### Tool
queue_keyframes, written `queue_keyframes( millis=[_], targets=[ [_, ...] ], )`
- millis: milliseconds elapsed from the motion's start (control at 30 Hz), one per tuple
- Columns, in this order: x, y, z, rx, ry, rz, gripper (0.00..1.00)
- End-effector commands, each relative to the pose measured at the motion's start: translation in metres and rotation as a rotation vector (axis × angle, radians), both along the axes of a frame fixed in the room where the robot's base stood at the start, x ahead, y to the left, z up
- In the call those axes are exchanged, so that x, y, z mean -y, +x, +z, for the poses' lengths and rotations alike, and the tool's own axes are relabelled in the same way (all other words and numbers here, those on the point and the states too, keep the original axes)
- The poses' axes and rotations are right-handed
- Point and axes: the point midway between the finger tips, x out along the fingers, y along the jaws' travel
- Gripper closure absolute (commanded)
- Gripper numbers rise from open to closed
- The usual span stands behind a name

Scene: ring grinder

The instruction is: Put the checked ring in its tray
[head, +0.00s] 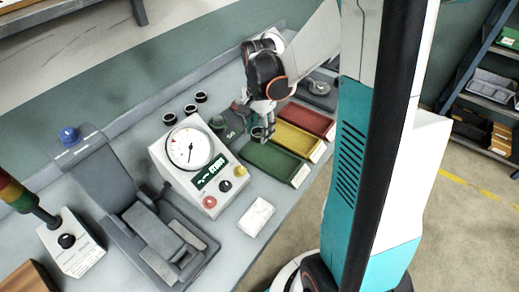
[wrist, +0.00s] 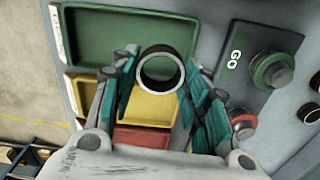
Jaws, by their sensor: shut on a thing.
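My gripper (head: 262,133) is shut on a dark ring with a pale rim. In the wrist view the ring (wrist: 160,48) sits between the fingertips, its round opening facing the camera. The gripper holds it beside the green tray's far left corner in the head view; the exact height is unclear. The green tray (head: 270,163), yellow tray (head: 299,140) and red tray (head: 309,119) lie side by side and look empty where visible. The wrist view shows the green tray (wrist: 95,45) above the ring, with the yellow tray (wrist: 150,108) and red tray (wrist: 143,137) partly behind the gripper.
The gauge box (head: 190,150) has a dial and a green-lit display, too small to read. A GO panel (wrist: 240,45) with green and red knobs is beside the trays. Several dark rings (head: 169,119) stand behind the gauge. A white block (head: 256,217) lies near the bench's front edge.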

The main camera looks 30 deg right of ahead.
Motion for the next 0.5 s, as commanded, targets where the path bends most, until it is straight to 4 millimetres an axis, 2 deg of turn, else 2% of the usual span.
queue_keyframes(
  millis=[33,100,367,500],
  targets=[
    [0.0,0.0,-0.013,0.0,0.0,0.0,0.88],
    [0.0,0.0,-0.023,0.0,0.0,0.0,0.88],
    [0.0,0.0,-0.039,0.0,0.0,0.001,0.88],
    [0.0,0.0,-0.059,0.0,0.0,0.001,0.88]
  ],
)
